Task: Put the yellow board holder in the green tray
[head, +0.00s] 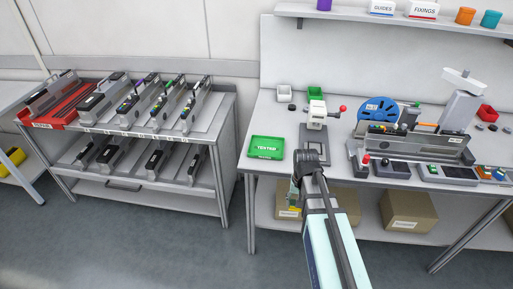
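The green tray (252,154) is a shallow square tray with white lettering, at the left front of the workbench. Its floor looks empty. My arm reaches up from the bottom of the head view, and its dark end (311,168) is in front of the bench's front edge, right of the tray. The gripper fingers cannot be made out there. A small yellow and green patch (293,208) shows beside the dark end; I cannot tell whether it is a held part or something behind. I cannot identify the yellow board holder with certainty.
A trolley (150,134) with several feeders stands left, a floor gap between it and the workbench (262,112). A press with a red knob (317,115), a blue reel (378,109) and a long grey feeder (420,146) crowd the bench. Cardboard boxes (408,208) sit below.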

